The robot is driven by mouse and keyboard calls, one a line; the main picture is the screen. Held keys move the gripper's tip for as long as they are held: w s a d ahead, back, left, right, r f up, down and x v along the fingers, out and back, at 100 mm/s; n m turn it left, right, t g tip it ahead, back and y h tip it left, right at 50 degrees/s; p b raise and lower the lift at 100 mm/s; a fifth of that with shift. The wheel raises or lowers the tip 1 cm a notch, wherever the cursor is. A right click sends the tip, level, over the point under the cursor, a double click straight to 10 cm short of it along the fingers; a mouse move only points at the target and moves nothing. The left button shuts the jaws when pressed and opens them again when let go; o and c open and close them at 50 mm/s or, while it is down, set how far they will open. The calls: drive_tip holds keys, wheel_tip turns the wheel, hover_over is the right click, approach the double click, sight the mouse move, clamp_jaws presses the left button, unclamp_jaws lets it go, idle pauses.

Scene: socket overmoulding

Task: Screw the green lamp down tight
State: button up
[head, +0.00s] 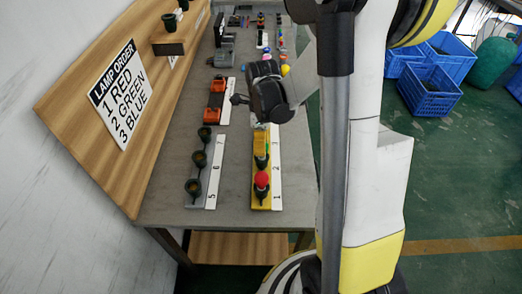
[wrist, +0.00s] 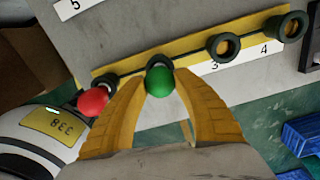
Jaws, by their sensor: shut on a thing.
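The green lamp (wrist: 159,82) sits between the two yellow fingers of my gripper (wrist: 157,80), which are shut on it. Behind it in the wrist view is the dark rim of the second socket on the yellow rail (wrist: 190,55); the fingers and lamp hide the joint between lamp and socket. In the head view my gripper (head: 261,145) reaches down over the rail, and it mostly hides the green lamp. The red lamp (head: 261,181) stands in socket 1 at the near end and also shows in the wrist view (wrist: 93,102).
Sockets 3 (wrist: 223,46) and 4 (wrist: 286,25) are empty. A grey rail (head: 213,172) with several dark sockets stands to the left. A sign (head: 120,92) lists red, green, blue. Orange parts (head: 217,86) and other pieces lie farther back on the table.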

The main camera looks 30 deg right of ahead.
drive_tip(key=m, duration=0.4)
drive_tip(key=shift+m+b, duration=0.3)
drive_tip(key=shift+m, duration=0.1)
drive_tip(key=m, duration=0.4)
drive_tip(key=shift+f+m+b, duration=0.1)
drive_tip(key=shift+m+b, duration=0.2)
drive_tip(key=o, duration=1)
